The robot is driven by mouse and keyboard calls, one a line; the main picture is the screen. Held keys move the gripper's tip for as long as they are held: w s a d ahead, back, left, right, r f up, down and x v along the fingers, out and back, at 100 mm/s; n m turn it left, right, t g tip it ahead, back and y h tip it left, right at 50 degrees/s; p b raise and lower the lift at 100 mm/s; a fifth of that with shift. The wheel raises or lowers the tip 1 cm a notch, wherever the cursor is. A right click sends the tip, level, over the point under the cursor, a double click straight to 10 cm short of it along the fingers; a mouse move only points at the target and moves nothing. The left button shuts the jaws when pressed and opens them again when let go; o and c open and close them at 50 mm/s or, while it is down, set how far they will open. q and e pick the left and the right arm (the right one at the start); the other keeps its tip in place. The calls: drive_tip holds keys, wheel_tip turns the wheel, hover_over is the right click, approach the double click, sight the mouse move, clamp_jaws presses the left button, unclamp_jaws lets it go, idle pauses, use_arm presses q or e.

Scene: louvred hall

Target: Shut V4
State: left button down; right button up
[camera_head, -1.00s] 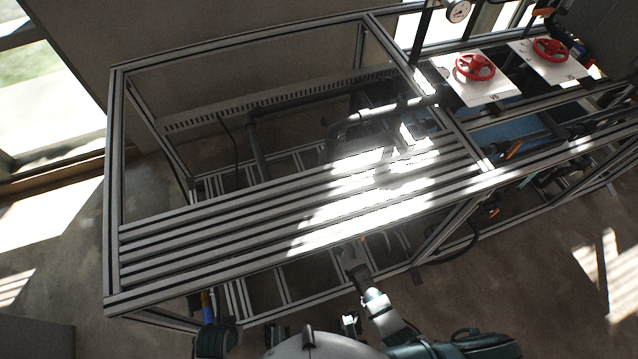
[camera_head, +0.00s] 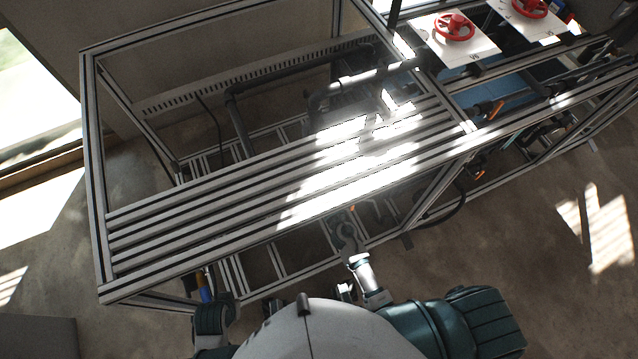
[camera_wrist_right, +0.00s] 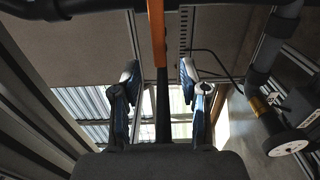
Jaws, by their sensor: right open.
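No label reading V4 is legible. An orange lever (camera_wrist_right: 157,32) hangs in the upper middle of the right wrist view, in line with the gap between my right fingers; I cannot tell whether they touch it. A small orange tip (camera_head: 352,208) shows at the frame's front rail in the head view, just above my right gripper (camera_head: 348,235). In the wrist view my right gripper (camera_wrist_right: 158,78) is open, with one finger on each side of a dark upright bar (camera_wrist_right: 162,112). My left gripper cannot be made out in the head view.
An aluminium frame with slatted rails (camera_head: 240,205) stands before me, partly in glare. Red handwheels (camera_head: 454,26) and (camera_head: 529,6) sit on white plates at upper right, one marked V6. Other orange handles (camera_head: 496,109) are on the right. A dark pipe (camera_wrist_right: 262,75) borders the wrist view's right.

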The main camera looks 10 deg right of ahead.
drive_tip(key=s, duration=0.4)
drive_tip(key=shift+s+d, duration=0.2)
drive_tip(key=shift+d, duration=0.2)
drive_tip(key=s+d+f+m+g+h+p, duration=0.2)
drive_tip(key=s+d+f+m+g, duration=0.15)
drive_tip(key=s+f+m, duration=0.35)
drive_tip(key=s+d+f+m+g+h+p, duration=0.25)
drive_tip(key=d+f+m, duration=0.2)
drive_tip(key=f, duration=0.45)
use_arm(q)
drive_tip(key=s+f+p, duration=0.1)
drive_tip(key=f, duration=0.8)
drive_tip(key=s+f+p, duration=0.1)
drive_tip(key=s+f, duration=0.1)
drive_tip(key=f, duration=0.7)
drive_tip(key=shift+s+a+f+g+p, duration=0.15)
drive_tip(key=shift+s+f+g+p, duration=0.15)
drive_tip(key=shift+f+p, duration=0.1)
use_arm(e)
drive_tip(key=s+d+f+m+g, duration=0.1)
drive_tip(key=s+f+m+g, duration=0.2)
drive_tip(key=s, duration=0.7)
drive_tip(key=s+d+f+m+g+y, duration=0.1)
drive_tip(key=s+d+f+m+g, duration=0.1)
drive_tip(key=s+f+g, duration=0.4)
drive_tip(key=s+f+m, duration=0.1)
drive_tip(key=s+f, duration=0.2)
drive_tip(key=s, duration=0.1)
drive_tip(key=shift+s+g, duration=0.2)
drive_tip(key=shift+g, duration=0.2)
